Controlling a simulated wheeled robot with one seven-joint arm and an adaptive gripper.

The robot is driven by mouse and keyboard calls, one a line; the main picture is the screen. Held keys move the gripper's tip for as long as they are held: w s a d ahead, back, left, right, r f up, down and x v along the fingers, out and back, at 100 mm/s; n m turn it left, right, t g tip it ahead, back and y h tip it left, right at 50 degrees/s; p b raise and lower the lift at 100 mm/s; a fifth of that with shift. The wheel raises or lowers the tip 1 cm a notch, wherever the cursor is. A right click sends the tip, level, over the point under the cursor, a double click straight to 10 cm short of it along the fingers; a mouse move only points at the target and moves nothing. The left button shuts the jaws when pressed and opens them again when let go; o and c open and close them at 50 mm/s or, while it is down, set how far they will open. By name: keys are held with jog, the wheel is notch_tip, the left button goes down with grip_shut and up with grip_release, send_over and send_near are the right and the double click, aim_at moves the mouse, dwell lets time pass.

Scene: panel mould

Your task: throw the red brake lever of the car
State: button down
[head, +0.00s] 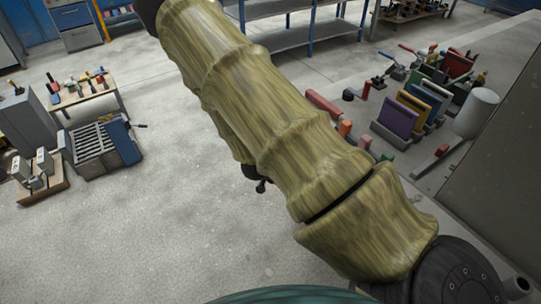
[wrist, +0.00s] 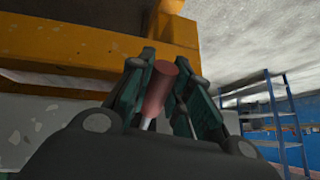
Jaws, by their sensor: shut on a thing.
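The red brake lever (wrist: 161,88) shows in the wrist view as a red cylindrical grip on a pale metal rod. My gripper (wrist: 156,80) is shut on the red grip, with its dark green fingers on either side. The lever's lower end is hidden behind the gripper's dark body. A yellow-orange beam structure (wrist: 75,42) stands behind and to the left of the lever; I cannot tell how the lever joins it. In the head view my arm crosses the middle and the lever is not recognisable.
A bench (head: 485,75) at the right carries coloured panels (head: 395,117) and a white cylinder (head: 476,113). A small table (head: 88,94) with tools and a grey ribbed unit (head: 92,145) stand at the left. Blue-framed shelves (head: 300,35) stand behind. The floor at lower left is clear.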

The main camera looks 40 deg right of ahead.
jog(key=shift+w, duration=0.1)
dwell(0.3)
jog(key=c, duration=1.3)
grip_release()
jog(key=shift+d+f, duration=0.1)
jog(key=shift+f, duration=0.05)
jog(key=v, duration=1.2)
